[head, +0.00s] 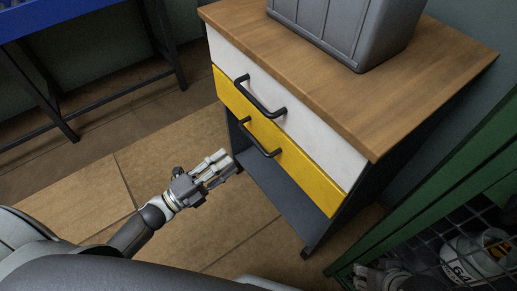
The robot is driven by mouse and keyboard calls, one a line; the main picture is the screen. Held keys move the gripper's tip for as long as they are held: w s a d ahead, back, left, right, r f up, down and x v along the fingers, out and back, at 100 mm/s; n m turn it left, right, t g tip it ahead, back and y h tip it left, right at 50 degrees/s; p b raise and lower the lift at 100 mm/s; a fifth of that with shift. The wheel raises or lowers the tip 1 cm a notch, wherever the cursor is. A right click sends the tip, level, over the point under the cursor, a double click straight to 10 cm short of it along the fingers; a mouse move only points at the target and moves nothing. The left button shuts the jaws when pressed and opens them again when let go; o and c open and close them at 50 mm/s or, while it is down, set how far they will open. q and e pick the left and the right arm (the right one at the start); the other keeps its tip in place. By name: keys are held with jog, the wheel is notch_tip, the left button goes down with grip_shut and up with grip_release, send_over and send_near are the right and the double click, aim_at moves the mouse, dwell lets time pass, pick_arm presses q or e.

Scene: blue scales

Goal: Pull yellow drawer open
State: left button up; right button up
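The yellow drawer (308,180) is the lower drawer of a wood-topped cabinet, under a white drawer (318,138). Its front looks flush with the white one, so it appears closed. A black bar handle (258,141) is fixed across its front. My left gripper (226,167) is just left of and below that handle in the picture, apart from it. Its fingers point toward the cabinet, with a gap between them and nothing held. My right gripper (368,276) shows only partly at the bottom right, dark and cut by the frame edge.
The white drawer has its own black handle (260,97). A grey bin (345,30) stands on the wooden top (440,65). An open shelf (285,192) lies below the drawers. A green-framed wire cage (440,185) is at the right, and a blue table (60,18) at upper left.

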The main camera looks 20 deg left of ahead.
aim_at(255, 140)
pick_arm(q)
jog(key=x, duration=1)
jog(key=shift+w+d, duration=0.25)
grip_shut()
